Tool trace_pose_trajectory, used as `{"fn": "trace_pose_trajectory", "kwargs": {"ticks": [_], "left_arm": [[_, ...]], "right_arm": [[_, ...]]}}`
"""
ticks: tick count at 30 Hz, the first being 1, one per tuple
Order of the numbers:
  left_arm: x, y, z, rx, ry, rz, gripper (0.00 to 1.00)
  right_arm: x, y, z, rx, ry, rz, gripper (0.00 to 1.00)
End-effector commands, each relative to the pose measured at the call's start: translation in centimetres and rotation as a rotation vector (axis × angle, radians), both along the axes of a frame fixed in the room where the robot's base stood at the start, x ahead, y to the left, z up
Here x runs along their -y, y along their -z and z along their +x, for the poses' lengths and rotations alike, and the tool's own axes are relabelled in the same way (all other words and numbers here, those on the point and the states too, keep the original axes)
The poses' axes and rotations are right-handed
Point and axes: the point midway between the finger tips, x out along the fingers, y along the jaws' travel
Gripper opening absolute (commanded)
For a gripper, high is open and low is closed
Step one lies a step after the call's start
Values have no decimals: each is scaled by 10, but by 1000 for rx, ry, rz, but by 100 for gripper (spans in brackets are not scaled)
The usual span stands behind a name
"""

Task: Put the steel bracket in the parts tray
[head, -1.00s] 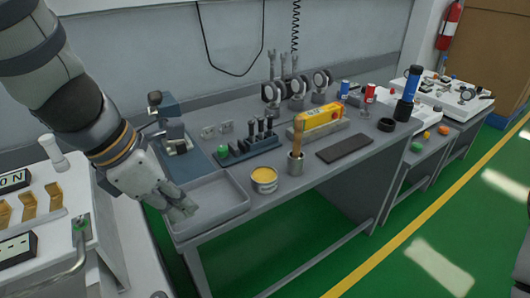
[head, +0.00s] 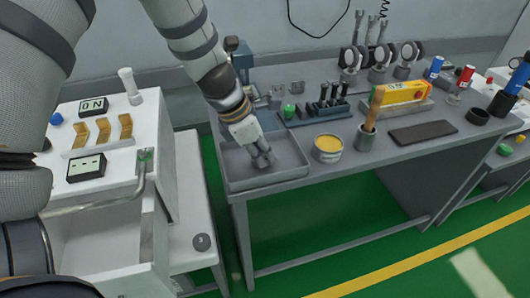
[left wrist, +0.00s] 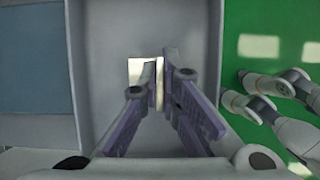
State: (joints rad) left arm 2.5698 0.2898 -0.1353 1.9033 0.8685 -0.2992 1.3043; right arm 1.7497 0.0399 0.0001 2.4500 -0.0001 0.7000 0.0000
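The grey parts tray (head: 298,172) sits at the left end of the workbench; its wall also shows in the left wrist view (left wrist: 205,40). My left gripper (head: 263,160) reaches down into the tray from above. In the left wrist view its fingers (left wrist: 162,68) are close together with a pale, bright angled piece between them, which I take for the steel bracket (left wrist: 136,70). The fingers hide part of it, and I cannot tell whether it touches the tray floor. My right gripper (left wrist: 238,88) shows at the right of the left wrist view, fingers apart and empty, over the green floor.
A yellow-filled can (head: 328,148) stands just right of the tray, with a brush holder (head: 366,137) beyond. A tool rack (head: 318,113) is behind.

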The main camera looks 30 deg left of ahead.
Motion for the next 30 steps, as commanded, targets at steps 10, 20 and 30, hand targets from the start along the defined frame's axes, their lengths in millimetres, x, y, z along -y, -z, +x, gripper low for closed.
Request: {"fn": "trace_pose_trajectory", "kwargs": {"ticks": [10, 20, 30], "left_arm": [[0, 2, 0, 2, 1, -1, 25], [-2, -15, -2, 9, 3, 1, 25], [-24, -97, -28, 13, 2, 3, 25]], "right_arm": [[0, 0, 0, 1, 0, 0, 40], [0, -4, 5, 17, 0, 0, 40], [0, -25, 27, 99, 0, 0, 40]]}}
